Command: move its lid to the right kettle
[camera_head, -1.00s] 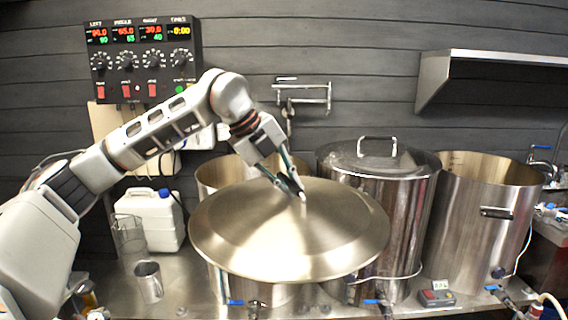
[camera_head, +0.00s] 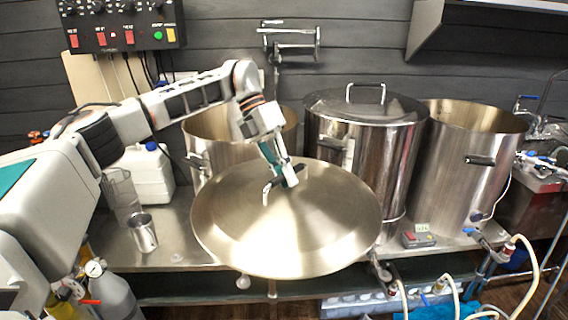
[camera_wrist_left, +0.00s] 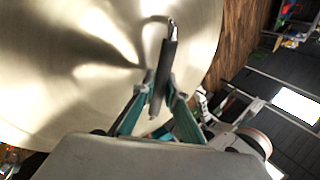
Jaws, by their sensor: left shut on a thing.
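My left gripper (camera_head: 284,178) is shut on the handle (camera_head: 267,190) of a wide steel lid (camera_head: 320,232). It holds the lid in the air in front of the kettles, slightly tilted. In the left wrist view the fingers close on the dark grip of the handle (camera_wrist_left: 166,65), with the lid (camera_wrist_left: 70,60) behind it. The right kettle (camera_head: 462,165) stands open at the right. The middle kettle (camera_head: 362,150) wears its own lid (camera_head: 366,105). The left kettle (camera_head: 215,135) is open and partly hidden by my arm and the held lid. My right gripper is not in view.
A steel mug (camera_head: 142,232), a glass jug (camera_head: 121,195) and a white canister (camera_head: 150,178) stand on the bench at left. A wall shelf (camera_head: 490,15) hangs above right. Hoses and valves line the bench front. A small red-and-grey device (camera_head: 418,240) sits before the kettles.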

